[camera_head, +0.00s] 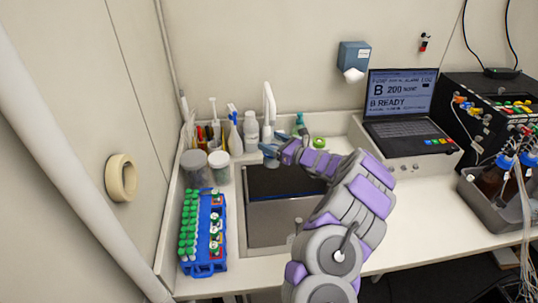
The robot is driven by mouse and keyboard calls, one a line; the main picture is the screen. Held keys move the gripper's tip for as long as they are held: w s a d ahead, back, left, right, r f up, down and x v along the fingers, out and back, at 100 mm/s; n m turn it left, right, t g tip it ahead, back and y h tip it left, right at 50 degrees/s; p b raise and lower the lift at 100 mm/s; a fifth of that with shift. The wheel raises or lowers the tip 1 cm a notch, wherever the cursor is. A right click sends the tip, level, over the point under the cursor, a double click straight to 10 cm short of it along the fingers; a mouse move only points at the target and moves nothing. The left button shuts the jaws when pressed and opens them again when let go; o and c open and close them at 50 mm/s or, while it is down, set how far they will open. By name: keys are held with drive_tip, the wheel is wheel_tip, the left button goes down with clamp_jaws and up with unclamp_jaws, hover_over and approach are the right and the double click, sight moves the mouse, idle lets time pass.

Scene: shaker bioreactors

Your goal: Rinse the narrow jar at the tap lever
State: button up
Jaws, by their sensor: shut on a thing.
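My arm reaches over the sink from the right. My gripper (269,149) is shut at the back edge of the sink, just below the white tap (268,104). A small greyish piece of what looks like the narrow jar (271,163) shows under the fingertips. The gripper hides most of it, and I cannot tell its tilt. The tap's base and lever are partly hidden behind the gripper, so I cannot tell whether water runs.
The sink (243,232) is below my arm. Left of it stand a blue rack (217,266) of green-capped tubes and two lidded jars (220,172). Bottles (251,132) crowd the back. A laptop (408,130) and a grey tray (479,205) are at the right.

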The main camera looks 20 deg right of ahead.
drive_tip(key=shift+s, duration=0.1)
drive_tip(key=s+a+p, duration=0.1)
drive_tip(key=s, duration=0.6)
drive_tip(key=shift+s+a, duration=0.35)
idle(0.4)
idle(1.0)
drive_tip(key=s+a+r+p, duration=0.1)
drive_tip(key=s+r+p, duration=0.3)
drive_tip(key=shift+s, duration=0.4)
drive_tip(key=shift+a, duration=0.1)
idle(0.5)
